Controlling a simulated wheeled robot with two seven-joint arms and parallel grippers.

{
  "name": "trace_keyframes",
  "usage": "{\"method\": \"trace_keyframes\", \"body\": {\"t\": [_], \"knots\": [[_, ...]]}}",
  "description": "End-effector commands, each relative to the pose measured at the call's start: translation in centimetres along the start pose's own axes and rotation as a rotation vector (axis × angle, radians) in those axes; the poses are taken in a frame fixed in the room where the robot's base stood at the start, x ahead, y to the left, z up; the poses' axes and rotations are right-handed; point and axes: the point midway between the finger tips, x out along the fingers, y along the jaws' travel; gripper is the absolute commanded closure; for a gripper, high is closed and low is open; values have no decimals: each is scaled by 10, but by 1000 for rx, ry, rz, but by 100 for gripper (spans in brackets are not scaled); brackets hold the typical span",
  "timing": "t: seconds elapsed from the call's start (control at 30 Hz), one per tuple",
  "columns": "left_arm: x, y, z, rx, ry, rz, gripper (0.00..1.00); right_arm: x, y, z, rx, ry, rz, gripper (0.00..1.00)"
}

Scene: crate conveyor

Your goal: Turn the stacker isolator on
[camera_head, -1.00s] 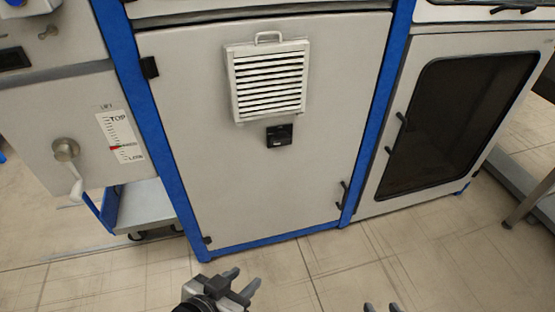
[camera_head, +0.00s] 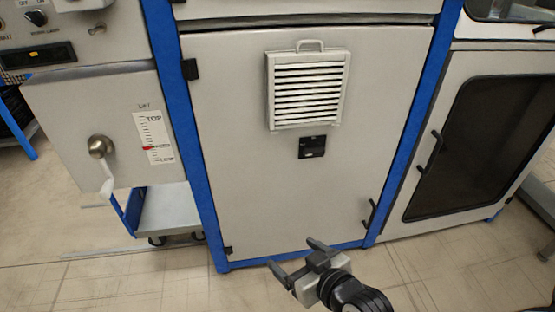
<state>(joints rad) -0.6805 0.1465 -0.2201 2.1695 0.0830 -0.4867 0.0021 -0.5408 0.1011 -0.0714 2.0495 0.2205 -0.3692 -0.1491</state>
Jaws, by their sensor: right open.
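My right gripper (camera_head: 292,254) is open and empty at the bottom centre, its arm coming in from the lower right. It shows in front of the lower edge of the grey cabinet door (camera_head: 240,190). My left gripper is not in view. A black rotary switch (camera_head: 36,18) with small lettering sits on the control panel at the top left, cut by the frame edge. I cannot tell whether it is the stacker isolator. A small black fitting (camera_head: 312,146) sits on the cabinet door below the vent. The right gripper is well apart from both.
A white crank (camera_head: 102,160) and a TOP–LOW lift scale (camera_head: 153,137) are on the left panel. A louvred vent (camera_head: 307,90) and a black handle (camera_head: 369,213) stick out from the door. A dark-windowed door (camera_head: 480,140) stands at right. Tiled floor (camera_head: 120,285) lies open in front.

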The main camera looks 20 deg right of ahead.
Motion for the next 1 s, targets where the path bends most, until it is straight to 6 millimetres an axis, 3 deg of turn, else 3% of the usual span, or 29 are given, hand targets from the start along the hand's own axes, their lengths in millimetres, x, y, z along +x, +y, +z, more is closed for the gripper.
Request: {"method": "trace_keyframes", "body": {"t": [0.03, 0.1, 0.2, 0.3, 0.4, 0.63, 1.0], "knots": [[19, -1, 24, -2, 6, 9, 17, 33, 35, 6, 0, 88, 65, 18], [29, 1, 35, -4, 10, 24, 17, 57, 79, -8, 5, 196, 153, 18], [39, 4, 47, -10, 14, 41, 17, 75, 132, -25, 23, 323, 272, 18], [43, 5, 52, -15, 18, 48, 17, 81, 167, -36, 42, 401, 357, 18], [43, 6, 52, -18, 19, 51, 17, 81, 182, -43, 53, 433, 397, 18], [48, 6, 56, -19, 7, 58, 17, 92, 190, -51, 52, 439, 402, 18], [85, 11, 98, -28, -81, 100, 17, 158, 219, -79, 54, 439, 400, 18]]}}
